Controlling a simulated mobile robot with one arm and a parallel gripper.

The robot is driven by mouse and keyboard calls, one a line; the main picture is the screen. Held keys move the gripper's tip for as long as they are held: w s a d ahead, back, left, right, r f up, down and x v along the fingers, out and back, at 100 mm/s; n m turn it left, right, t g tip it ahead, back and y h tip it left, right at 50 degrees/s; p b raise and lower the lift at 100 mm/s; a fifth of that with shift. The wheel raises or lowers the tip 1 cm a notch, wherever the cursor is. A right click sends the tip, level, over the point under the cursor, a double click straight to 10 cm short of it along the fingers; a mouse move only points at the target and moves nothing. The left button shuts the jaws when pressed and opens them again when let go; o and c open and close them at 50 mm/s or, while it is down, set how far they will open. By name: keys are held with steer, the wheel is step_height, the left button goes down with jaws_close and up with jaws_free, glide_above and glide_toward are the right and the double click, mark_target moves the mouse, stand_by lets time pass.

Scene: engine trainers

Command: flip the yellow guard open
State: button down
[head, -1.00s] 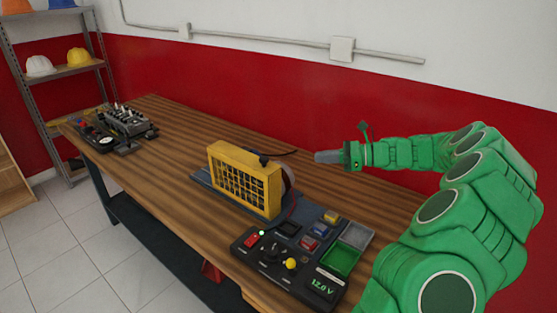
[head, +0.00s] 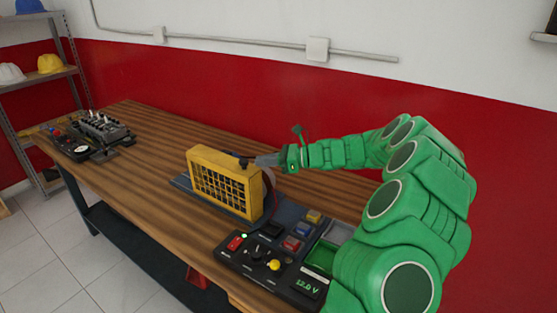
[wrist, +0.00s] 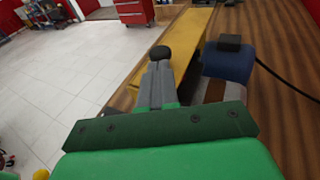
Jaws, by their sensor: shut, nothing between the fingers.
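The yellow guard (head: 222,183) is a boxy frame with a dark mesh face, standing upright on a blue-grey base on the bench. A round part partly shows behind its right end. A small black knob (head: 244,163) sits at the guard's top right; it also shows in the wrist view (wrist: 160,52). My gripper (head: 259,160) is shut and empty, its tips right at the knob from the right. In the wrist view the grey fingers (wrist: 155,72) lie together just below the knob, beside the guard's yellow top (wrist: 188,40). I cannot tell whether they touch the knob.
A black control panel (head: 262,262) with coloured switches and a 12.0 V display lies in front of the guard. Another trainer (head: 98,132) stands at the bench's far left. The wooden bench (head: 150,165) is clear between them. A blue block (wrist: 228,66) with a black cable stands beside the guard.

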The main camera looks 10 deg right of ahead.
mark_target(223, 156)
steer(key=shift+x, duration=1)
steer(key=w+a, duration=1)
steer(key=shift+w+a, duration=0.15)
steer(key=shift+a, duration=0.05)
steer(key=shift+a, duration=0.1)
steer(key=v, duration=1.4)
steer(key=shift+d, duration=0.35)
